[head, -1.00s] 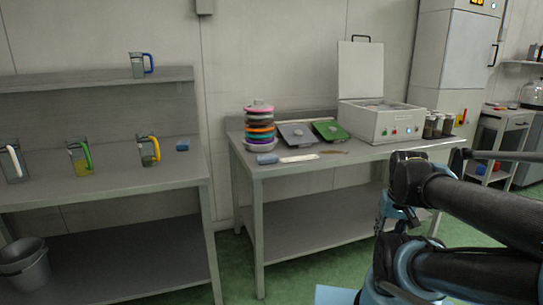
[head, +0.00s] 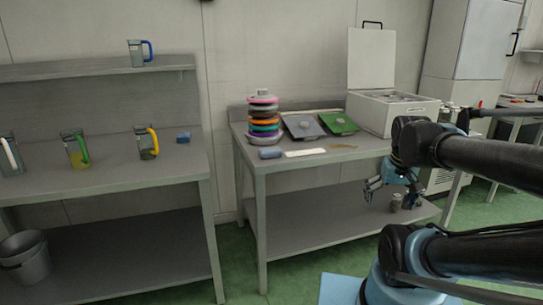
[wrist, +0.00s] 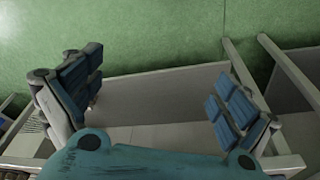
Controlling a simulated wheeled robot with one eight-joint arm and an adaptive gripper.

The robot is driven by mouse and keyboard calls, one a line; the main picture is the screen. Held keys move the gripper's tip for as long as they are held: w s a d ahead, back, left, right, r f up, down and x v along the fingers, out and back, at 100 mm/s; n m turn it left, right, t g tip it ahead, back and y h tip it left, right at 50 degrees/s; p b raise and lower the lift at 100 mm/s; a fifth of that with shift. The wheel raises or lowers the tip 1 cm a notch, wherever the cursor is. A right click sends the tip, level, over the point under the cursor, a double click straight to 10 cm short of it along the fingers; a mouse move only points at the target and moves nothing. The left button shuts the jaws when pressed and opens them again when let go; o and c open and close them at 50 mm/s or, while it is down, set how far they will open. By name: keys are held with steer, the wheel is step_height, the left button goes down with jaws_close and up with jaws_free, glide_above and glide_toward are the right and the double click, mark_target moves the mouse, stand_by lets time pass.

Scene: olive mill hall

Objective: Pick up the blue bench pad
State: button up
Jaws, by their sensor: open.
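Two small blue blocks could be the blue bench pad; I cannot tell which is. One blue block (head: 183,137) lies on the left bench, right of the jugs. The other blue block (head: 270,153) lies at the front left of the right bench, beside a white strip (head: 305,153). My gripper (head: 394,194) is open and empty, in front of the right bench and below its top, well right of both blocks. In the wrist view my gripper (wrist: 157,88) has its fingers wide apart, with bench and green floor behind. No blue block shows there.
The right bench (head: 225,172) holds a stack of coloured discs (head: 264,120), a grey sloped piece (head: 303,127), a green one (head: 338,123) and a white lidded box (head: 393,112). The left bench (head: 110,178) carries several jugs. A grey bucket (head: 25,262) stands under it.

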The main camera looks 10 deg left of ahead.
steer(key=w+a+r+n, duration=0.1)
steer(key=w+a+r, duration=0.6)
steer(key=w, duration=0.1)
step_height(320, 180, up, 11)
steer(key=n+t+y, duration=0.1)
steer(key=n+y, duration=0.1)
steer(key=n, duration=0.2)
glide_above(271, 150)
steer(key=s+d, duration=0.3)
steer(key=s, duration=0.3)
steer(key=x, duration=1.7)
steer(key=shift+w+d+r, duration=0.1)
steer(key=shift+w+d, duration=0.05)
steer(key=shift+d, duration=0.05)
steer(key=c, duration=0.9)
